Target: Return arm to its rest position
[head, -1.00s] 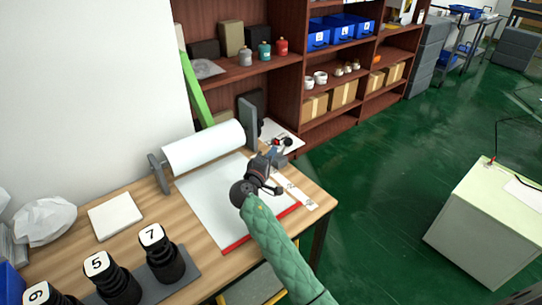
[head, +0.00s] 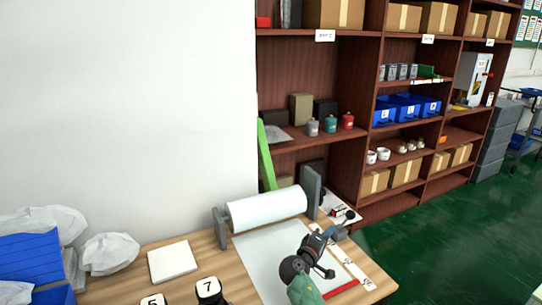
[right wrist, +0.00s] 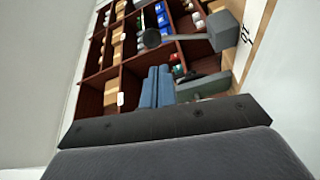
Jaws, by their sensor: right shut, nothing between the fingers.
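My right gripper (head: 335,229) is over the right part of the wooden table (head: 205,265), above the white paper sheet and near the roll stand. Its arm with a green sleeve comes in from the bottom of the head view. The gripper is shut and holds nothing. In the right wrist view its two blue-grey fingers (right wrist: 157,87) lie side by side, pointing toward the shelves. My left gripper is not in view.
A paper roll (head: 267,208) on grey posts stands behind the gripper. Black numbered holders (head: 209,292) stand at the front. A brown shelf (head: 350,165) with boxes, blue bins and cups stands behind. Green floor (head: 430,235) is clear at right.

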